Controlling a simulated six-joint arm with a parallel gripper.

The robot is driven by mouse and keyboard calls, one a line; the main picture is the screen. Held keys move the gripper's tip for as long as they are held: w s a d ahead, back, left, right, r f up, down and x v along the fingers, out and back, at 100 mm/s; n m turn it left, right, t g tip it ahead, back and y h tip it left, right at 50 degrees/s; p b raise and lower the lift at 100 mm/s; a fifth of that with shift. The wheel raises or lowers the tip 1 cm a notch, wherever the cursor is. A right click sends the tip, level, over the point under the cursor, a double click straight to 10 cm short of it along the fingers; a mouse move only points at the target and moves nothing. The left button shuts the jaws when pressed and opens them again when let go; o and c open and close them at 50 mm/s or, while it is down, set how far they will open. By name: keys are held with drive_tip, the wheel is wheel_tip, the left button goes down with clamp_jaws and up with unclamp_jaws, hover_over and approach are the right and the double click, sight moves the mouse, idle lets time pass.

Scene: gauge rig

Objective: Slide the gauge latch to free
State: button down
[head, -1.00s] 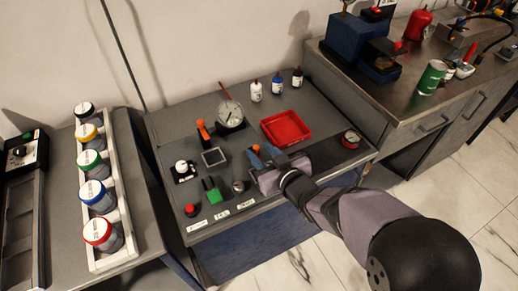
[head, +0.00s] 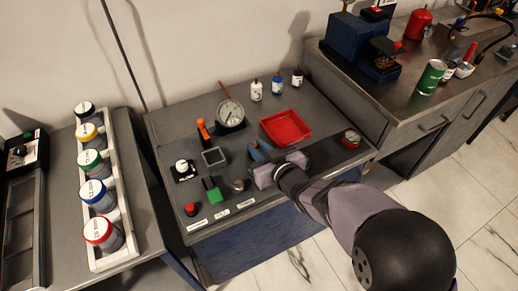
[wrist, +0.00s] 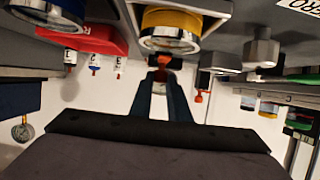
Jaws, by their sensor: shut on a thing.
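My gripper (head: 259,151) is low over the middle of the sloped grey panel (head: 285,108), left of the red tray's front. Its dark blue fingers also show in the wrist view (wrist: 163,82), close together. They are shut on a small red-orange piece (wrist: 164,62), which seems to be the latch's grip. The rest of the latch is hidden by the fingers, so I cannot tell its position along its track. The dial gauge (head: 231,113) stands behind, toward the wall.
The red tray (head: 286,128) is just behind my gripper. An orange lever (head: 203,129), an open grey frame (head: 213,157), a green block (head: 213,191) and a silver knob (head: 238,185) are to the left. A yellow-ringed round part (wrist: 170,28) is very near the wrist camera.

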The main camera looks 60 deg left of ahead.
drive_tip(key=shift+a, duration=0.85)
drive_tip(key=shift+r, duration=0.1)
drive_tip(key=c, duration=2)
unclamp_jaws()
drive_tip(key=o, duration=0.3)
drive_tip(key=shift+a, duration=0.15)
drive_tip(key=shift+o, duration=0.2)
drive_tip(key=shift+b+v, duration=0.35)
drive_tip(key=shift+v, duration=3.35)
